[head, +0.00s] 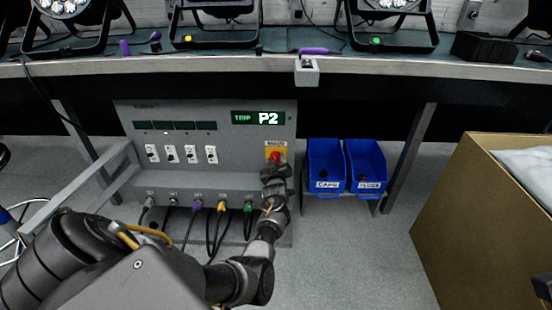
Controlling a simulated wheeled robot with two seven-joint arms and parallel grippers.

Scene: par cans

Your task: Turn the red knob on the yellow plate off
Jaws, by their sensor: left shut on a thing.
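The yellow plate (284,152), with the label MAIN above it, is at the right of a grey panel (200,178) under the bench. The red knob (275,156) shows in its middle, just above my left gripper. My left gripper (275,168) is at the plate and shut on the red knob. Its fingers hide the lower part of the knob and plate, so I cannot tell the knob's angle. The green display (258,118) on the panel reads TRIP P2. My right gripper is not clearly in view.
White switches (171,153) line the panel, with cables plugged in along its lower ledge. Blue bins (325,160) stand right of the panel. A cardboard box (460,215) is at the right. The bench edge (400,72) runs above. Floor between is clear.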

